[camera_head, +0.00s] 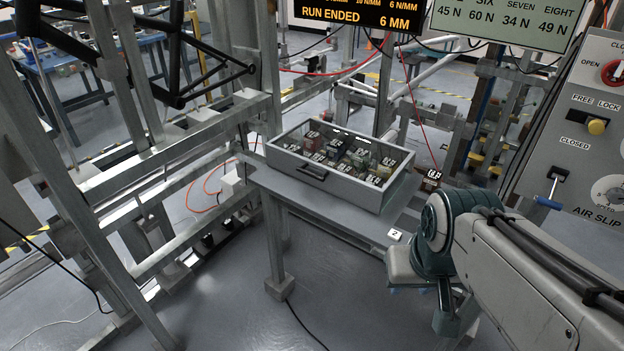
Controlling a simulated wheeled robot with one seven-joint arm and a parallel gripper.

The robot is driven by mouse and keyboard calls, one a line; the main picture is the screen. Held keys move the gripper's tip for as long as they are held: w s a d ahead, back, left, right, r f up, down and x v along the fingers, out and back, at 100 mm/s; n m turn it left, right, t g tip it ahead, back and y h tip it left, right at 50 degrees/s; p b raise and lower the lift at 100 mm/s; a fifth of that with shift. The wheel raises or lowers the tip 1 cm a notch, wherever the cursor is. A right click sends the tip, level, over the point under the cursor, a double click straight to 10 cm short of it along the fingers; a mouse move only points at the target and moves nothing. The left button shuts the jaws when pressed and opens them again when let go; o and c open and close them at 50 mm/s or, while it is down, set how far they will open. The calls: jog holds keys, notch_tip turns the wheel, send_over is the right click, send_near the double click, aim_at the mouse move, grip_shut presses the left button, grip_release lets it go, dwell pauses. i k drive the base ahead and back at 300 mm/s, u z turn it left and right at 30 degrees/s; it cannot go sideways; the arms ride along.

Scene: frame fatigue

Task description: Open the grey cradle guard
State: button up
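A grey box (372,200) with a clear lid stands on a grey table (262,180) in the middle of the view. Its lid is down, and a dark handle (313,172) sits on the near left edge. Several small labelled blocks show through the lid. It is the only grey covered case I make out; I cannot tell for sure that it is the cradle guard. My gripper (405,284) is at the lower right, apart from the box and in front of its right end. Its fingers are mostly hidden, so its opening is unclear.
A grey metal frame (95,190) fills the left. A control panel (580,130) with a red knob, a yellow knob and a blue-tipped lever stands at the right. A small tag marked 2 (395,234) is on the table's front edge. The floor in front (230,310) is mostly clear, with a cable.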

aim_at(370, 198)
jog(key=z, duration=0.1)
jog(key=i, duration=1)
jog(key=u, duration=0.75)
